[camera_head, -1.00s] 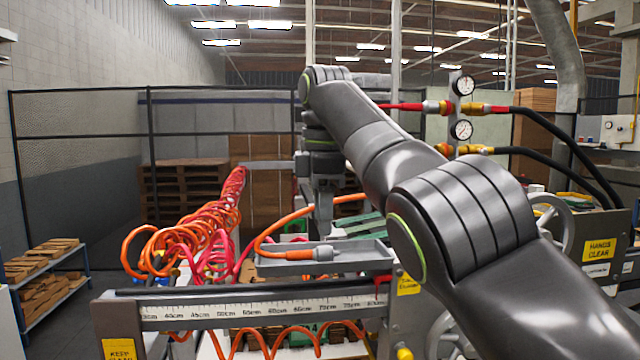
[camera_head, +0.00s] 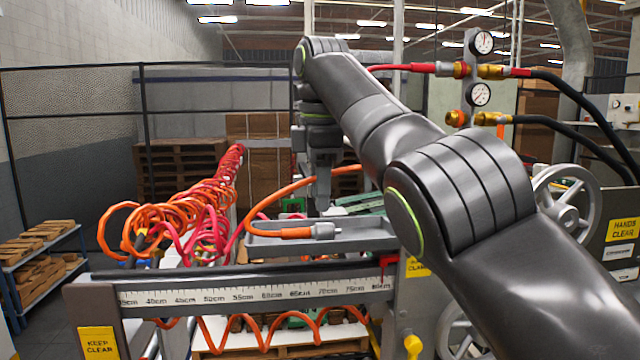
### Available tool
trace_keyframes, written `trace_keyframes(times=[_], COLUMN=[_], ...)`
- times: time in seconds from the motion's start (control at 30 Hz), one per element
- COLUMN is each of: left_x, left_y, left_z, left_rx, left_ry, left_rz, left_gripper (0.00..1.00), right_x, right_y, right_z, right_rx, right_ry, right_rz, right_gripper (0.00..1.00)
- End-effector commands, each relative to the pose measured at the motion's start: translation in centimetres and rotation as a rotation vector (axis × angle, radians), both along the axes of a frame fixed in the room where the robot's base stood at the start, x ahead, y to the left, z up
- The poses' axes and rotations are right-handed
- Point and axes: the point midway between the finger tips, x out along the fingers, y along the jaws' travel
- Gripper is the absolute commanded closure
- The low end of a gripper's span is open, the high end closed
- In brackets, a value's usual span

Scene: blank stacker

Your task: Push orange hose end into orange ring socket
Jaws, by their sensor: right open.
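The orange hose end (camera_head: 298,233) lies in a shallow grey tray, with a grey metal tip (camera_head: 325,231) at its right. Its orange hose (camera_head: 282,190) arcs up behind the tray and passes behind my right gripper. My right gripper (camera_head: 321,204) points down just above and behind the metal tip. It is open, with its fingers seen nearly edge-on, and it does not hold the hose. The orange ring socket (camera_head: 453,118) is on the left side of the gauge manifold, beside the lower gauge, and looks empty. My left gripper is out of view.
The grey tray (camera_head: 262,253) sits behind a ruler rail (camera_head: 250,292). Coiled red and orange hoses (camera_head: 190,215) hang at left. A red hose (camera_head: 405,67) is plugged into the upper red socket (camera_head: 445,69). A handwheel (camera_head: 565,205) stands at right. My right arm crosses the view.

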Motion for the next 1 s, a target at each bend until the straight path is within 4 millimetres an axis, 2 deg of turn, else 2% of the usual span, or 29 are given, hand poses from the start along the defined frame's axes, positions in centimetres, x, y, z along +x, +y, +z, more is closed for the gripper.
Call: trace_keyframes(times=[0.03,0.13,0.5,0.73,1.0], left_x=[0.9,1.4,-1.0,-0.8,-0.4], left_y=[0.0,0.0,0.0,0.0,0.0], left_z=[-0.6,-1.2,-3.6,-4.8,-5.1], left_rx=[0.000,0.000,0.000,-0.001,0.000], left_ry=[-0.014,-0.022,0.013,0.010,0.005], left_rz=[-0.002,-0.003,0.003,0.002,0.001], left_gripper=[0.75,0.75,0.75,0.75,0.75], right_x=[0.0,0.1,0.5,0.7,0.7], right_y=[0.0,0.0,0.1,0.1,0.1], right_z=[-0.7,-1.5,-4.5,-6.0,-6.4], right_rx=[0.000,0.000,0.000,0.000,0.000], right_ry=[-0.001,-0.001,-0.001,-0.001,-0.002], right_rz=[0.000,0.000,0.000,0.000,0.000], right_gripper=[0.56,0.56,0.56,0.56,0.56])
